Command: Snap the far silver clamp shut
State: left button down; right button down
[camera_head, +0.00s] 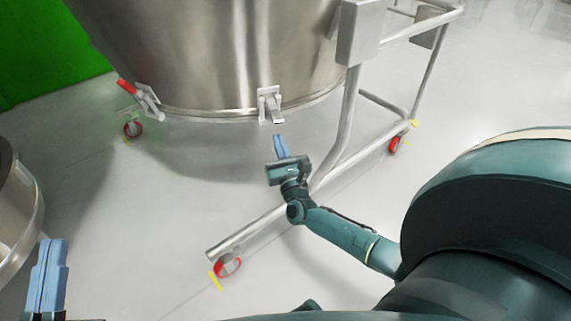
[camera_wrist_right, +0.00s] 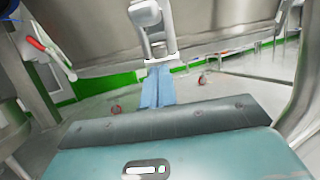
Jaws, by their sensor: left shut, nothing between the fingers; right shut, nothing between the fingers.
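The silver clamp (camera_head: 268,103) sits on the lower rim of the steel vessel (camera_head: 215,55), facing me. Its lever juts outward and down from the vessel wall. In the right wrist view the clamp (camera_wrist_right: 150,25) is straight ahead, just beyond the fingertips. My right gripper (camera_head: 278,140) is shut and empty, just below the clamp lever; its blue fingers also show in the wrist view (camera_wrist_right: 157,78). I cannot tell whether they touch the lever. My left gripper (camera_head: 50,250) is shut and empty at the lower left, well away from the clamp.
A second clamp with a red handle (camera_head: 128,87) is on the rim further left. A tubular steel frame (camera_head: 345,130) on red casters (camera_head: 228,265) stands around the right side. Another steel vessel (camera_head: 15,205) is at the left edge. The floor between is clear.

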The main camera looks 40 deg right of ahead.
aim_at(274, 112)
pick_arm(q)
jog(key=shift+s+d+f+n+g+y+p, duration=0.1)
jog(key=shift+s+f+n+g+y+p, duration=0.1)
jog(key=shift+f+n+p, duration=0.15)
jog(key=shift+s+f+n+g+y+p, duration=0.1)
jog(key=shift+f+n+g+y+p, duration=0.15)
jog(key=shift+f+p, duration=0.2)
pick_arm(e)
jog(key=shift+r, duration=2.05)
pick_arm(q)
jog(key=y+p, duration=0.1)
jog(key=p, duration=0.2)
jog(key=shift+f, duration=0.1)
pick_arm(e)
jog(key=shift+s+r+g, duration=0.15)
jog(key=shift+r+g, duration=0.3)
jog(key=shift+g, duration=0.05)
